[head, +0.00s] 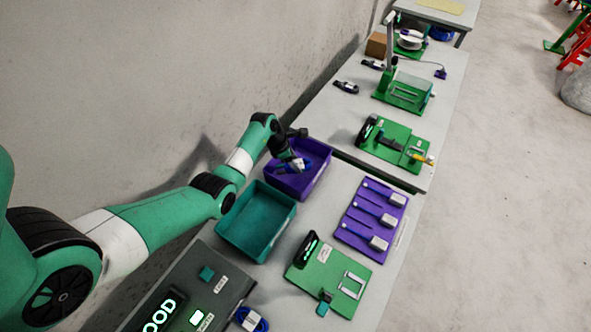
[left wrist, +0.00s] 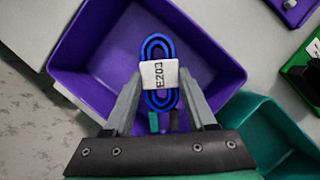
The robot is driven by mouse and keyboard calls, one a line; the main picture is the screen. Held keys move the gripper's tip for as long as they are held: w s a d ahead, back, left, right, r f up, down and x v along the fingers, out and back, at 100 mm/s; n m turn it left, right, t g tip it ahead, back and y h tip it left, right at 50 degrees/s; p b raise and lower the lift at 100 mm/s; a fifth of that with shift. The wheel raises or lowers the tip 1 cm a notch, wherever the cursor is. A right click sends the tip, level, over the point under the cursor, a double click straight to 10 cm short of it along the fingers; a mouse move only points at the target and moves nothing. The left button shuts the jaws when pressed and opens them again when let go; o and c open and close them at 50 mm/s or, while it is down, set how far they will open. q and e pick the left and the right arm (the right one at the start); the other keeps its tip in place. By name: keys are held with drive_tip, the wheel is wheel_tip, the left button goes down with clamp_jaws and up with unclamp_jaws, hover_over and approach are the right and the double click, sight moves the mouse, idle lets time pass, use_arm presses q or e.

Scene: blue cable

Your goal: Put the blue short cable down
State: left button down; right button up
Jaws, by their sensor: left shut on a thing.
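The blue short cable (left wrist: 160,99) is a coiled loop with a white label reading E203. In the left wrist view it sits between the fingers of my left gripper (left wrist: 162,102), which is shut on it. The purple bin (left wrist: 85,62) lies beneath the cable, and its floor shows around it. In the head view my left gripper (head: 293,167) is over the purple bin (head: 318,178), with the blue cable at its fingers. Whether the cable touches the bin floor cannot be told. My right gripper is not in view.
A teal bin (head: 256,244) stands beside the purple one. A green fixture board (head: 322,285) is in front, and another blue cable (head: 251,320) lies at the bottom edge. More green fixtures (head: 399,150) stand behind.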

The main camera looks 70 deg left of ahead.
use_arm(q)
drive_tip(key=shift+f+b, duration=0.8)
drive_tip(key=shift+f, duration=0.95)
drive_tip(key=shift+f+b, duration=0.45)
drive_tip(key=shift+f, duration=0.15)
drive_tip(key=shift+c, duration=1.1)
unclamp_jaws()
drive_tip(key=shift+r+p, duration=0.3)
drive_tip(key=shift+r, duration=0.05)
drive_tip(key=p+v, duration=0.6)
drive_tip(key=v, duration=0.6)
drive_tip(key=shift+r, duration=0.25)
